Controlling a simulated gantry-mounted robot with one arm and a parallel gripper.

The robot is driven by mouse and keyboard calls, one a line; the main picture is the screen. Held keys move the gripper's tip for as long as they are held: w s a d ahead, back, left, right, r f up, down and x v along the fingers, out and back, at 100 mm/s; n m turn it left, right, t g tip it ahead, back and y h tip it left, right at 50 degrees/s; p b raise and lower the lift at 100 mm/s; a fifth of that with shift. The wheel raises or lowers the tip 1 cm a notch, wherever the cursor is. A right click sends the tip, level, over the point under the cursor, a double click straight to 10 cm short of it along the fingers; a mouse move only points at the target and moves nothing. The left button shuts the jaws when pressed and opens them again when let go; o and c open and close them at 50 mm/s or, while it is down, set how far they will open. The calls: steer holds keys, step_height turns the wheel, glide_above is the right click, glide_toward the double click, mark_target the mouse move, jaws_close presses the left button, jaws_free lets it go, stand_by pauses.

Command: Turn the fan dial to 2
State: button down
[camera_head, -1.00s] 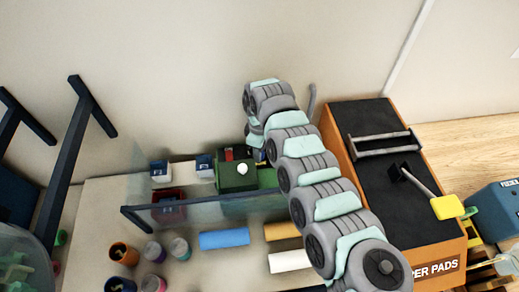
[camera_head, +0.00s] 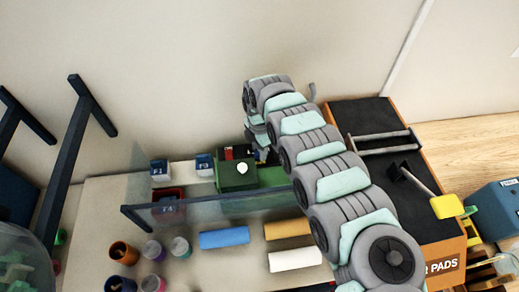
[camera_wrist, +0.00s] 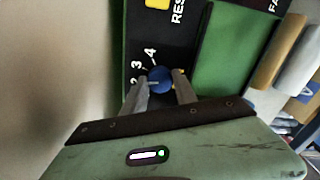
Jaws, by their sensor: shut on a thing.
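The fan dial (camera_wrist: 160,79) is a round blue knob on a black panel (camera_wrist: 183,35) in the wrist view. White numbers 2, 3 and 4 run around its left and upper side. A pale mark shows on the knob, on its left side toward the numbers; which number it meets is too small to tell. My gripper (camera_wrist: 162,84) is shut on the dial, one finger on each side of it. In the head view the green machine (camera_head: 237,175) stands partly behind a clear panel, and the dial cannot be made out there.
A yellow button (camera_wrist: 158,4) lies beyond the dial on the panel. A clear guard (camera_head: 165,212) with a dark rail stands before the green machine. Cups and coloured rolls (camera_head: 224,238) lie on the bench. An orange-sided box (camera_head: 447,252) with a black top stands right of my arm.

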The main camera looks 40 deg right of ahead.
steer(key=shift+n, duration=0.6)
steer(key=c, duration=1)
jaws_free()
steer(key=shift+o, duration=0.2)
steer(key=shift+r, duration=0.1)
steer(key=shift+r, duration=0.3)
step_height(320, 180, up, 10)
steer(key=b, duration=0.2)
